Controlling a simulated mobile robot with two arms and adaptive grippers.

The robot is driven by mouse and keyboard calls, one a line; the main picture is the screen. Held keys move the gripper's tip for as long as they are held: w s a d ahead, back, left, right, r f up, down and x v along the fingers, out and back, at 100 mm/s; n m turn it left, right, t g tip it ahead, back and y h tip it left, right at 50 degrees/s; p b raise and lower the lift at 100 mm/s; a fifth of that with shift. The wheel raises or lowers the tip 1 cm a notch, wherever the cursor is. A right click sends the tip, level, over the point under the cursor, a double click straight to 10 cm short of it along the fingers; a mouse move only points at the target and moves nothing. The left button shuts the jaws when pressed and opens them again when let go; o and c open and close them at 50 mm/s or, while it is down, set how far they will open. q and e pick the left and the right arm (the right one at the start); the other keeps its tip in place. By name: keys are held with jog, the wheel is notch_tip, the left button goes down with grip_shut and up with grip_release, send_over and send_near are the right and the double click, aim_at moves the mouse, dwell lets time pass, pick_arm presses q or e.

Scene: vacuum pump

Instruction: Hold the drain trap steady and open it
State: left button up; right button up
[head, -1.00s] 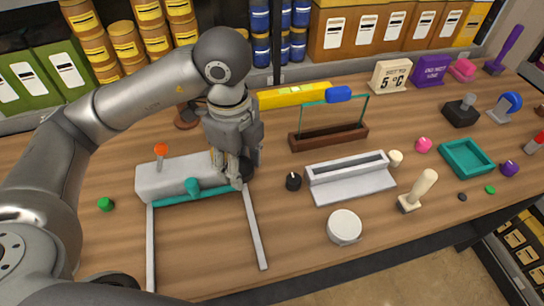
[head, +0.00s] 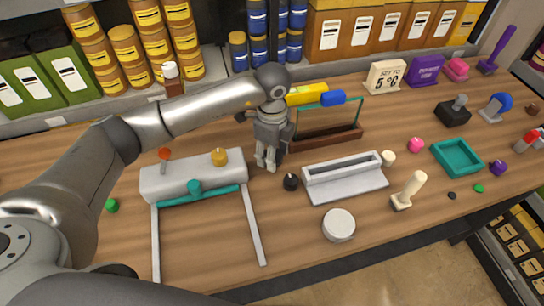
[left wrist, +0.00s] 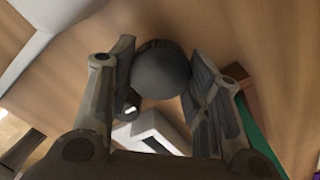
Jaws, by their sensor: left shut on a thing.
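A light grey block-shaped unit (head: 165,181) stands on the wooden table at left, with an orange-topped lever (head: 164,154), a yellow knob (head: 219,157) and a teal bar with a round knob (head: 195,187). I cannot tell for sure which part is the drain trap. My left gripper (head: 267,165) is just right of the unit, apart from it, pointing down. In the left wrist view its fingers are shut on a dark grey round piece (left wrist: 160,72); the head view mostly hides this piece. My right gripper is not in view.
A small black knob (head: 290,182) stands close right of my left gripper. A white tray (head: 345,190), a white round lid (head: 339,225) and a brown rack (head: 330,140) are to the right. Two grey rails (head: 254,228) run forward from the unit. Table between them is bare.

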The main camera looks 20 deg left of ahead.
pick_arm(q)
notch_tip(320, 180, down, 2)
jog(key=shift+s+f+p, duration=0.1)
jog(key=shift+p, duration=0.3)
jog(key=shift+f, duration=0.15)
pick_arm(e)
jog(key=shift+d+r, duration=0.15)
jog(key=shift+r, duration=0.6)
pick_arm(q)
jog(key=shift+f, duration=0.1)
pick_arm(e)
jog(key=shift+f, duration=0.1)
pick_arm(q)
jog(key=shift+f, duration=0.15)
jog(key=o, duration=1.1)
